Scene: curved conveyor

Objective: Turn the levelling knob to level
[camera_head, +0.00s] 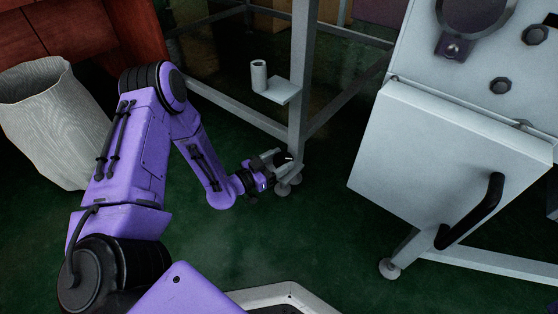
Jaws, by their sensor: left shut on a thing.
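The levelling knob (284,157) is a small dark round part low on the near leg of a grey metal frame. My purple left arm reaches down to it from the left. My left gripper (279,163) is shut on the knob, with its pale fingers around it, and they hide part of it. The frame leg (298,85) stands upright just behind the gripper, and its round foot (283,189) rests on the floor below. Whether the frame is level cannot be told. My right gripper is not in view.
A small shelf with a white cylinder (259,76) on it juts from the leg above the gripper. A grey cabinet door (430,150) with a black handle hangs open at right. A pale ribbed bin (55,120) stands at left. Green floor between is clear.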

